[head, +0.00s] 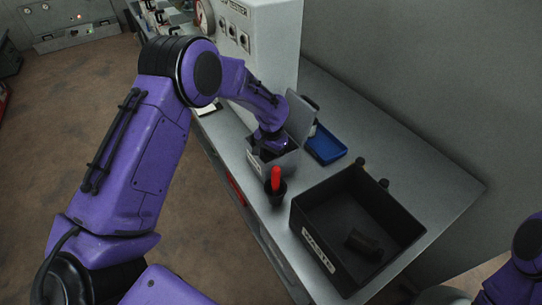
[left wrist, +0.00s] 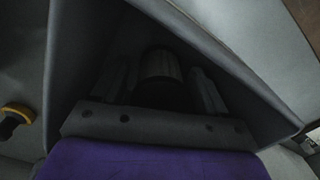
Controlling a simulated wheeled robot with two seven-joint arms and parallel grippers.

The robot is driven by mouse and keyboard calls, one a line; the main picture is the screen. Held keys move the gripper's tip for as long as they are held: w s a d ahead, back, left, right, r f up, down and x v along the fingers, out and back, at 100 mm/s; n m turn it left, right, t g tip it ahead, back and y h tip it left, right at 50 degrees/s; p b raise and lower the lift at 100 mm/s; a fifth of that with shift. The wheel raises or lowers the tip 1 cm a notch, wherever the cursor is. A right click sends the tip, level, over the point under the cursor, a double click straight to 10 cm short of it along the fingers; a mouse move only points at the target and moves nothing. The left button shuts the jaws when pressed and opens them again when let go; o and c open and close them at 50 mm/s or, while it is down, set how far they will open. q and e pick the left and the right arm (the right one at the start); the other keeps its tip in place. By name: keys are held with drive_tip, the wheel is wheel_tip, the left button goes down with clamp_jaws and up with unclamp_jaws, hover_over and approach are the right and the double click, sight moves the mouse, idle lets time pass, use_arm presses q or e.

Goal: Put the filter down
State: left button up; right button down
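My left gripper (left wrist: 165,80) is down inside a small grey box (head: 283,163) with a raised lid, on the bench. In the left wrist view a dark ribbed cylinder, apparently the filter (left wrist: 160,65), stands between its two fingers. Dark gaps seem to show on both sides of it, so the fingers look open around it. The view is dim, and the cylinder's lower end is hidden. In the head view the box and my wrist hide the fingers and the filter. My right gripper is out of view; only part of my right arm shows at the right edge.
A large black bin (head: 312,235) with a dark cylindrical part (head: 363,243) inside stands at the right. A red-handled tool (head: 276,180) stands in a dark cup close to the grey box. A blue tray (head: 325,145) lies behind. The bench (head: 440,185) is clear at right.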

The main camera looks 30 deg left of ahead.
use_arm(q)
wheel_tip(320, 180, up, 11)
drive_tip(key=shift+r+b, duration=0.1)
drive_tip(key=shift+b, duration=1.15)
drive_tip(key=shift+r, duration=0.55)
